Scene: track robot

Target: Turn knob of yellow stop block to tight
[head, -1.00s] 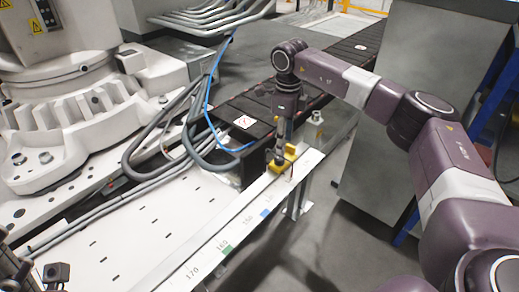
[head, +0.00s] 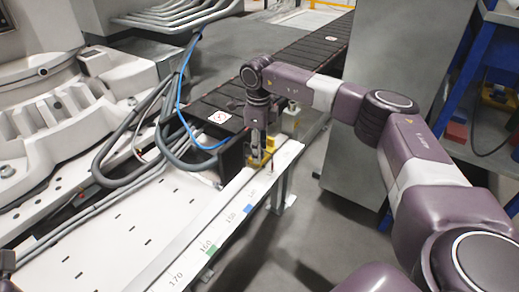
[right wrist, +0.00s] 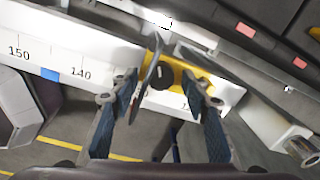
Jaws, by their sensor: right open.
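The yellow stop block (head: 268,148) sits on the white ruler rail, partly hidden behind my right gripper (head: 257,152) in the head view. In the right wrist view the yellow block (right wrist: 181,70) lies just beyond the fingers, with a dark round knob (right wrist: 161,74) on it. My right gripper (right wrist: 164,88) is open, with one finger to each side of the knob. A thin dark lever-like piece overlaps the left of the block. I cannot tell whether a finger touches the knob. My left gripper is not in view.
The ruler rail (head: 208,247) runs diagonally along the white table edge. A blue hose (head: 181,100) and grey cables (head: 125,140) lie left of the block. A dark roller conveyor (head: 300,60) extends behind it. A grey cabinet (head: 370,60) stands to the right.

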